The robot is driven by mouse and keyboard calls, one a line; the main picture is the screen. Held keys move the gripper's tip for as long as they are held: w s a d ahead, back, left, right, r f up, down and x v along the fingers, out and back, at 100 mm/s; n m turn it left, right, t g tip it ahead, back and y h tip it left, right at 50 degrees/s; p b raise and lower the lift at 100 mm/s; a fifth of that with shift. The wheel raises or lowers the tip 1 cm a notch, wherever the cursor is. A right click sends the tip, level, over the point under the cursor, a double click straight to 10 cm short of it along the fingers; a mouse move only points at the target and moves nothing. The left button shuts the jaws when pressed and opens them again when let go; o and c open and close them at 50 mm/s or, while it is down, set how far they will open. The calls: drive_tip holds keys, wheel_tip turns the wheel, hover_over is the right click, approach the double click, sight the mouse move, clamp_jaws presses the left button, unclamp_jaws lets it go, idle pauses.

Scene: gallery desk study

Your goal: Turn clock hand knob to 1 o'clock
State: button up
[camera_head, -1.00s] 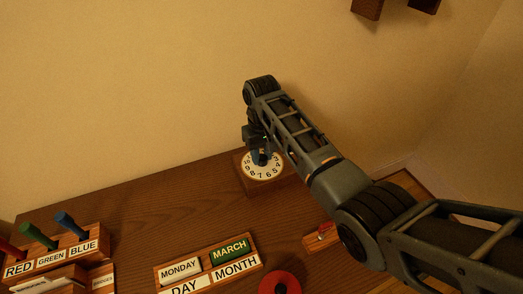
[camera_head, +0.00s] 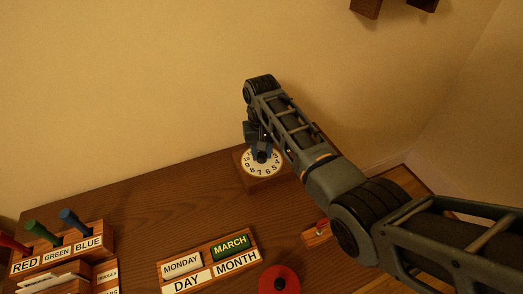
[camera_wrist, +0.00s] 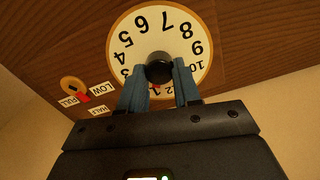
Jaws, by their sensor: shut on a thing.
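The clock (camera_head: 251,173) is a wooden block with a round white dial of black numerals, standing at the desk's back right. In the wrist view the dial (camera_wrist: 160,20) appears upside down, with a round black knob (camera_wrist: 159,67) at its centre. My gripper (camera_head: 261,153) reaches down over the dial, and its two blue fingers (camera_wrist: 160,80) are shut on the knob, one on each side. A small red mark shows between the fingers, near the numerals around 12. The fingers hide part of the dial, so I cannot tell the exact hour.
A small dial marked LOW, HALF and FULL (camera_wrist: 73,86) is beside the clock. The day and month holder (camera_head: 207,266), a red disc (camera_head: 279,279) and a rack with red, green and blue handles (camera_head: 62,248) are toward the front. The desk's middle left is clear.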

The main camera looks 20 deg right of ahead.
sight(262, 154)
drive_tip(key=o, duration=1.1)
drive_tip(key=shift+c, duration=0.2)
wheel_tip(262, 154, up, 8)
drive_tip(key=shift+f, duration=0.1)
